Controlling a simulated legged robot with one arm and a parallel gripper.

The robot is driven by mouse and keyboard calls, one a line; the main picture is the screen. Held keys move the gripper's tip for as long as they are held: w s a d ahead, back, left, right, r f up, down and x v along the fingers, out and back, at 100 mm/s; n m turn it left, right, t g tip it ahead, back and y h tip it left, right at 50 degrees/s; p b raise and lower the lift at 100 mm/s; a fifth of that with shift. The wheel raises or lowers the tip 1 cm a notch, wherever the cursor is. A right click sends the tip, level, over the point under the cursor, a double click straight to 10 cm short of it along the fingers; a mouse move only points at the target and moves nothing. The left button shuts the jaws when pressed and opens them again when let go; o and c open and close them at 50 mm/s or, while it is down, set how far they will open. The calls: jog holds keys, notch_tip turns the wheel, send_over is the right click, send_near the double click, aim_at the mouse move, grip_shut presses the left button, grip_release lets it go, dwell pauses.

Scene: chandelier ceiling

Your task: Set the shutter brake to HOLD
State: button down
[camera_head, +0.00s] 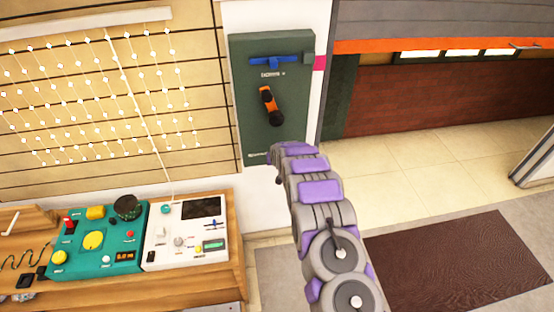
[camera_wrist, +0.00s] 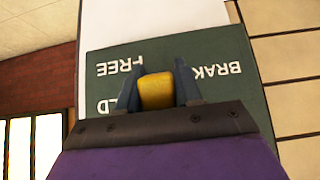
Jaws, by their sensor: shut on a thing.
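The dark green panel (camera_head: 245,100) hangs on the white wall column, with a lettered label low on its face. In the wrist view the panel (camera_wrist: 225,90) appears upside down, with FREE, part of BRAKE and the letters LD readable. A yellow knob (camera_wrist: 157,92) sits between the two dark fingers of my gripper (camera_wrist: 157,70), which is shut on it in front of the panel. The knob's base and any pointer are hidden by the gripper, so I cannot tell its setting. In the head view my arm's end covers the panel's lower edge; the fingers are hidden.
The panel also carries a blue handle (camera_head: 274,62) and an orange and black lever (camera_head: 271,104). A wooden desk (camera_head: 238,277) with a teal console (camera_head: 90,262) and a white console (camera_head: 160,237) stands lower left. The partly raised shutter (camera_head: 440,20) is upper right, with open floor below.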

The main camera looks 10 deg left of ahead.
jog(key=shift+w+a+r+g+p, duration=0.1)
jog(key=shift+w+r+g+p, duration=0.2)
jog(key=shift+r+p, duration=0.15)
jog(key=shift+w+r, duration=0.1)
jog(key=shift+r, duration=0.2)
jog(key=c, duration=1.1)
grip_release()
jog(key=shift+o, duration=1.3)
jog(key=shift+a+f, duration=0.15)
jog(key=shift+f, duration=0.1)
jog(key=shift+s+d+r, duration=0.2)
jog(key=shift+s+d, duration=0.05)
jog(key=shift+s, duration=0.05)
jog(key=a+p+v, duration=0.1)
jog(key=v, duration=1.5)
jog(key=shift+r, duration=0.45)
